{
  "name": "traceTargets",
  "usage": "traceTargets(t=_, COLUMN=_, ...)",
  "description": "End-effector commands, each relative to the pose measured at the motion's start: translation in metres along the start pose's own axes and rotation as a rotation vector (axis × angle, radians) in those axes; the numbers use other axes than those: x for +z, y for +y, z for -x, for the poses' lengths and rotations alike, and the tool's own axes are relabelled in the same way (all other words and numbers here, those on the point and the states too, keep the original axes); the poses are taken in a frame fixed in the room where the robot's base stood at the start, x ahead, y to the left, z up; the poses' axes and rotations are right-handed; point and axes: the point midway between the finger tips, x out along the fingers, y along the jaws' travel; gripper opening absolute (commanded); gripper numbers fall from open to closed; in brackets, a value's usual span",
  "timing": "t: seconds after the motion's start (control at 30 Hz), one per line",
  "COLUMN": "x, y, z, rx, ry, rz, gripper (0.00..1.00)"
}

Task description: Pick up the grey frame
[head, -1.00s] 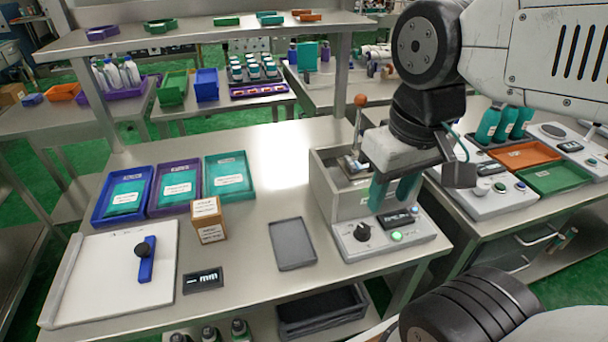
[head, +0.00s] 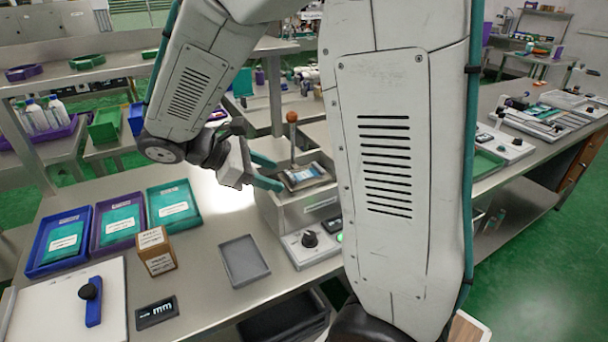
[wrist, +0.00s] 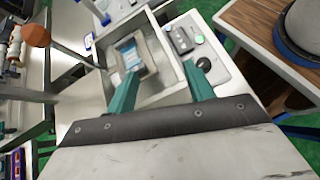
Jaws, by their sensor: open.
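A grey frame (head: 305,177) with a pale blue inner part sits at the top of the grey applicator box (head: 300,208), below an upright rod with an orange-brown ball (head: 292,117). In the wrist view the frame (wrist: 131,58) lies inside the box walls, left of the middle between my fingers. My gripper (head: 272,172) is open, with two teal fingers. It is at the left of the frame in the head view, fingers pointing right towards it. In the wrist view my gripper (wrist: 161,74) has nothing between its fingers; the left fingertip overlaps the frame's near edge. I cannot tell whether they touch.
The rod with its ball stands close to the frame. A control panel with a black knob (head: 310,239) is at the box's front. A flat grey tray (head: 245,261), a cardboard box (head: 156,250) and blue, purple and teal trays lie left. My arm hides the box's right side.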

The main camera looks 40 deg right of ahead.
Motion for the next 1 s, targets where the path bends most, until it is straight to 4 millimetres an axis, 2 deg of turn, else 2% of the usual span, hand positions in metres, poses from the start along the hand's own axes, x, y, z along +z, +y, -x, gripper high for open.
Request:
traceTargets(t=0.03, x=-0.013, y=0.01, z=-0.001, rx=0.028, ry=-0.055, rz=0.065, gripper=0.53)
traceTargets(t=0.1, x=-0.025, y=0.021, z=-0.001, rx=0.064, ry=-0.115, rz=0.134, gripper=0.53)
traceTargets(t=0.33, x=-0.047, y=0.04, z=-0.002, rx=0.124, ry=-0.216, rz=0.249, gripper=0.53)
traceTargets(t=0.67, x=-0.039, y=0.047, z=-0.035, rx=0.126, ry=-0.222, rz=0.253, gripper=0.53)
traceTargets(t=0.9, x=-0.029, y=0.054, z=-0.068, rx=0.125, ry=-0.222, rz=0.253, gripper=0.53)
traceTargets(t=1.0, x=-0.028, y=0.056, z=-0.074, rx=0.127, ry=-0.221, rz=0.254, gripper=0.53)
